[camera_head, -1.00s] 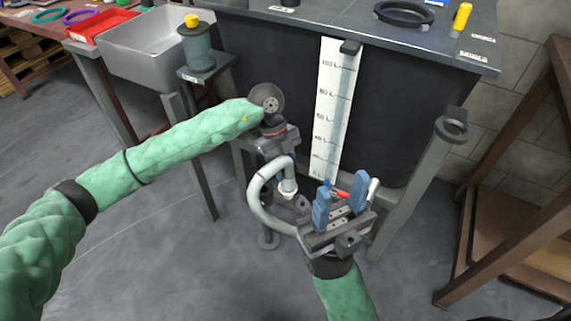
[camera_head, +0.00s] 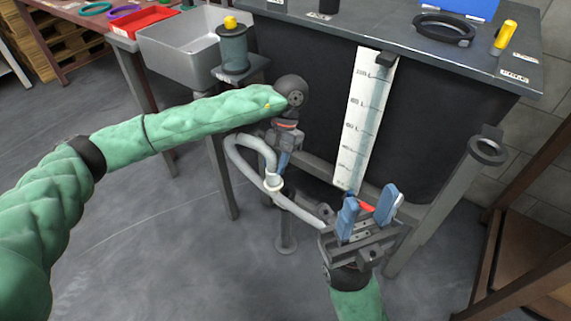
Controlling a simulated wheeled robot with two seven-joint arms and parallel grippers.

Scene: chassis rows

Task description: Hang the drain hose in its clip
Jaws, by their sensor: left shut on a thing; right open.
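The drain hose (camera_head: 233,155) is a pale grey tube that loops out to the left in front of the dark tank, with a white collar (camera_head: 273,183) near its free end. Its other end runs behind my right gripper. My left gripper (camera_head: 282,160) points down and is shut on the hose near that free end; the exact contact is small and partly hidden. My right gripper (camera_head: 368,212) is open, its blue fingers on either side of a red lever (camera_head: 366,206) low at the tank front. A dark ring holder on the right post (camera_head: 487,149) may be the clip.
The tank (camera_head: 430,110) carries a white level scale (camera_head: 358,120). A grey sink (camera_head: 180,55) and a pump-like cylinder (camera_head: 233,52) stand left. Open floor lies in front.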

